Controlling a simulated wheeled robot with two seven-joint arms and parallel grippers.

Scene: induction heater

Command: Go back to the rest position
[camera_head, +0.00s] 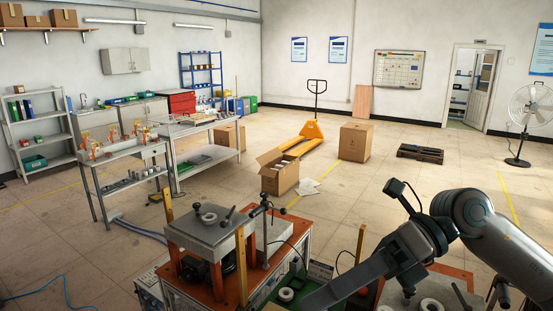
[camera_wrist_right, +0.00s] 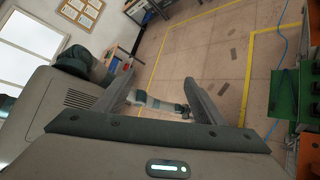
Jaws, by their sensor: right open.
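My right arm comes in from the right in the head view. Its right gripper (camera_head: 335,287) hangs over the front right of the workbench machine, pointing down and left. In the right wrist view, the two fingers of the gripper (camera_wrist_right: 160,75) stand wide apart. Nothing is held between them. A pale link with a dark end shows beyond the fingers in that view; I cannot tell for sure what it is. My left gripper does not show in the head view.
Below stands an orange-framed machine with a grey top plate (camera_head: 207,230), a ring (camera_head: 209,218) on it, and upright yellow posts (camera_head: 241,265). A green tray (camera_head: 270,298) holds another ring (camera_head: 286,294). A cardboard box (camera_head: 278,178) and open floor lie beyond.

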